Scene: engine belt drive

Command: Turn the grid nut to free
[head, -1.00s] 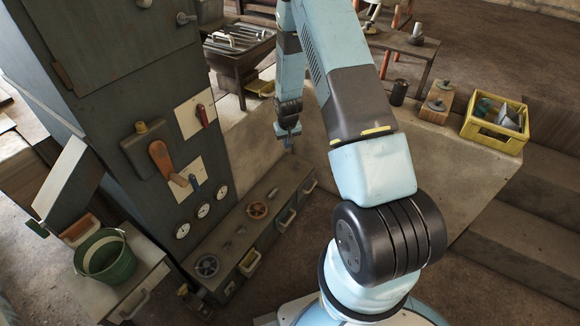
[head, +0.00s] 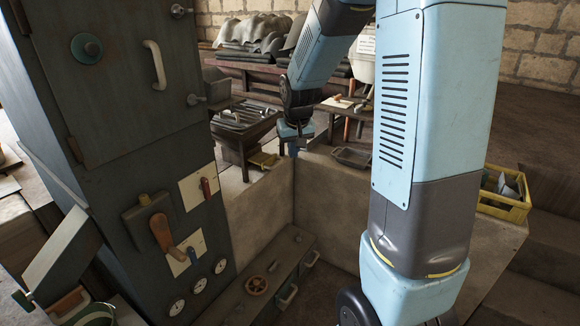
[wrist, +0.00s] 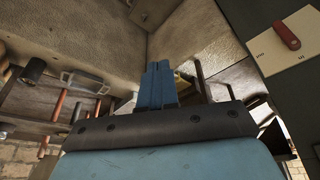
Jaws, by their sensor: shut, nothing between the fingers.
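My gripper (head: 293,148) hangs in the middle of the head view, right of the dark control cabinet (head: 150,130) and apart from it. In the wrist view its blue fingers (wrist: 157,70) are together with nothing between them. I cannot tell which part is the grid nut. The cabinet has a red lever (head: 205,187) on a cream plate, and this lever also shows at the upper right of the wrist view (wrist: 286,35). A blue lever (head: 192,256) sits on a lower plate. A brown handle (head: 163,232) is on a switch box to their left.
Gauges (head: 178,307) sit low on the cabinet. Concrete walls (head: 335,205) rise behind and right. A yellow crate (head: 503,200) is at the right. A grill-like table (head: 240,125) stands behind.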

